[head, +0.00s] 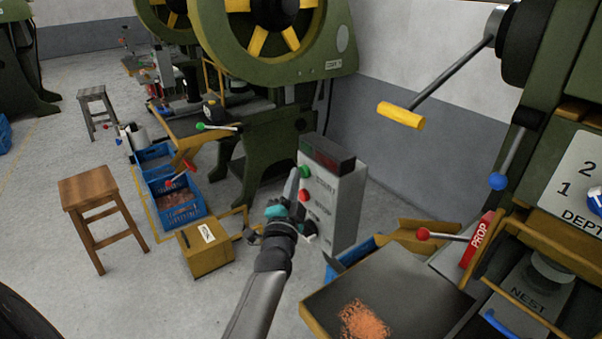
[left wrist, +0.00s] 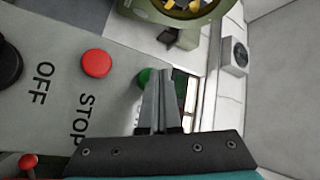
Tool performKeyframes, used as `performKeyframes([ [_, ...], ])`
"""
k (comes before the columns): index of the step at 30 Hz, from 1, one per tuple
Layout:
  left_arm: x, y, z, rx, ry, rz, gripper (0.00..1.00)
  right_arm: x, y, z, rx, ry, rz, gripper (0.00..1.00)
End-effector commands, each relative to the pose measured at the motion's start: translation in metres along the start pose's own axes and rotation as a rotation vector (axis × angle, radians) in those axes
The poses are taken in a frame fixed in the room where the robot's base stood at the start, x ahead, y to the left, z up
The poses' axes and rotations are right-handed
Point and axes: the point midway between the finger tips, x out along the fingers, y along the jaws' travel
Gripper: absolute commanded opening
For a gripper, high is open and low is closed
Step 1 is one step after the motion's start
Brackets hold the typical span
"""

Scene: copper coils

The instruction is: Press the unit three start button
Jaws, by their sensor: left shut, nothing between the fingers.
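A grey control box (head: 338,200) with a dark top stands in the middle of the head view. Its green start button (head: 305,171) is above its red stop button (head: 303,196). My left gripper (head: 293,174) is shut and empty, its fingertips just beside the green button. In the left wrist view the fingertips (left wrist: 164,76) overlap the green button (left wrist: 148,80) and hide part of it. I cannot tell whether they touch it. The red stop button (left wrist: 96,63) is to their left, with a dark knob (left wrist: 8,65) marked OFF farther left. My right gripper is not in view.
A green press (head: 270,40) stands behind the box. Another press (head: 560,70) is at the right, with a yellow-handled lever (head: 401,115). A tray (head: 390,285) with copper bits is in front. A wooden stool (head: 88,186) and blue crates (head: 178,218) are left.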

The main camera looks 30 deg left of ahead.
Motion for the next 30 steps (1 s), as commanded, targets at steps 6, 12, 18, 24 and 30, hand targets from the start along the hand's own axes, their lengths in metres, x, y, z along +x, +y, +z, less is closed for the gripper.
performKeyframes([
  [6,0.002,0.002,-0.002,-0.001,0.000,0.001,0.00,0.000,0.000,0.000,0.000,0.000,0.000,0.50],
  [12,0.003,0.002,-0.003,-0.001,0.000,0.001,0.00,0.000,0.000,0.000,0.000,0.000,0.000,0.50],
  [18,0.003,0.002,-0.003,-0.001,0.001,0.001,0.00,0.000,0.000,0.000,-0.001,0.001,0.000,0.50],
  [24,-0.001,-0.001,0.000,0.000,0.001,0.002,0.00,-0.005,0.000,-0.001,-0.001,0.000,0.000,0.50],
  [30,-0.008,-0.007,0.005,0.001,0.001,0.002,0.00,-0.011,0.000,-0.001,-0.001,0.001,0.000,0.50],
])
